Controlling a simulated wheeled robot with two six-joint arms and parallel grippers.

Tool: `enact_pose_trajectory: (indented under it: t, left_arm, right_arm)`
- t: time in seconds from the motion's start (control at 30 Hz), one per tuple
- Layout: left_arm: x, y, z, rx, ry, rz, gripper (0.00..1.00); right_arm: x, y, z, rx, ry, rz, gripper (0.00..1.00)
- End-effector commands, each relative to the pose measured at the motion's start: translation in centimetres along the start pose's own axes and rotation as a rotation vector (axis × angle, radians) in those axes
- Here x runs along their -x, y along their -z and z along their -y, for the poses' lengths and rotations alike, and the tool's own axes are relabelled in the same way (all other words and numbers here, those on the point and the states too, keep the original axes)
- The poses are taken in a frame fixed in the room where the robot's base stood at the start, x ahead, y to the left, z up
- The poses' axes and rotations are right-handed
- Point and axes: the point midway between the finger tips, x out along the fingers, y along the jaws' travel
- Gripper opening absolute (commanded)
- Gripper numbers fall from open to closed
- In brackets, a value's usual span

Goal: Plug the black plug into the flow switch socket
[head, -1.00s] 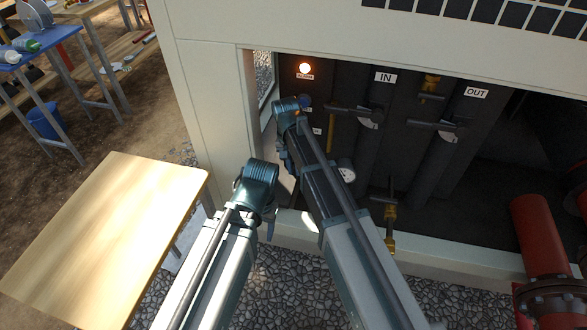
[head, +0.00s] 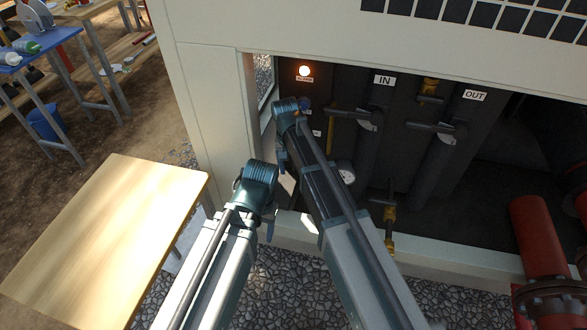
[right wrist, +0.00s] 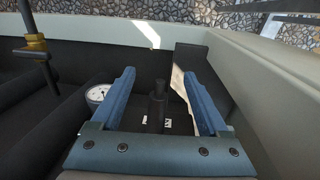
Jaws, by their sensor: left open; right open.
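My right gripper (right wrist: 158,74) is open in the right wrist view, with its two blue fingers apart. A black upright piece with a narrower top, which looks like the black plug (right wrist: 157,108), stands between the fingers with a gap on both sides. Its lower end is at a dark panel; the socket is not clearly visible, so I cannot tell how the plug sits. In the head view my right gripper (head: 282,158) is inside the chiller opening, mostly hidden by its wrist. My left gripper (head: 270,228) is lower, outside the opening, open; no held object shows.
A lit lamp (head: 304,71) is above the right wrist. A round gauge (head: 346,172), IN and OUT pipes with valve handles (head: 432,127) are to the right. The cabinet's white frame (head: 220,120) borders the opening. A bare wooden table (head: 110,235) is at left.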

Motion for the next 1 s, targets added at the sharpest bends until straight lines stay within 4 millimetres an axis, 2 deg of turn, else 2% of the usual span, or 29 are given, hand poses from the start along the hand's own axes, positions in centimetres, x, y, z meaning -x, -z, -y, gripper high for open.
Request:
enact_pose_trajectory:
  t: [0.1,0.5,1.0]
  left_arm:
    - [1.8,-0.1,0.2,0.0,0.0,0.0,0.61]
    - [6.2,-0.4,0.6,0.001,0.0,0.0,0.61]
    - [6.5,-0.4,0.6,0.001,0.0,0.0,0.61]
  right_arm:
    - [1.8,0.0,0.0,0.0,0.0,0.0,0.78]
    - [6.3,0.0,0.0,0.0,0.0,0.0,0.78]
    - [6.6,0.0,0.0,0.0,0.0,0.0,0.78]
